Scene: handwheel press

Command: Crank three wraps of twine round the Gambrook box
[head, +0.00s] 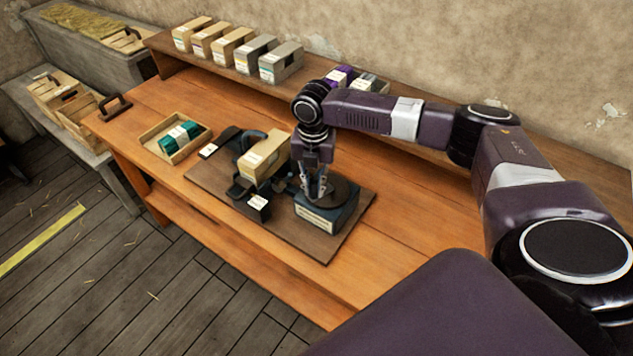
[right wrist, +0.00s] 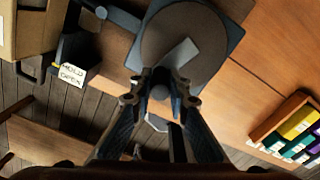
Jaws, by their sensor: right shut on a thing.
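A tan box (head: 263,157), likely the Gambrook box, sits tilted in the dark winding machine (head: 240,187); its name is too small to read. At the machine's right, a blue-grey housing (head: 320,218) carries a round dark crank disc (head: 345,193), also seen in the right wrist view (right wrist: 185,30). My right gripper (head: 318,194) points down over this disc. In the right wrist view its fingers (right wrist: 162,82) are shut on a small grey crank knob (right wrist: 160,92). The twine cannot be made out. My left gripper is out of view.
A black block with a "HOLD OPEN" label (right wrist: 72,74) stands beside the box. A wooden tray (head: 167,153) with a teal item lies left of the machine's board (head: 325,246). Several boxes (head: 233,45) line the back shelf. The bench front right (head: 400,245) is clear.

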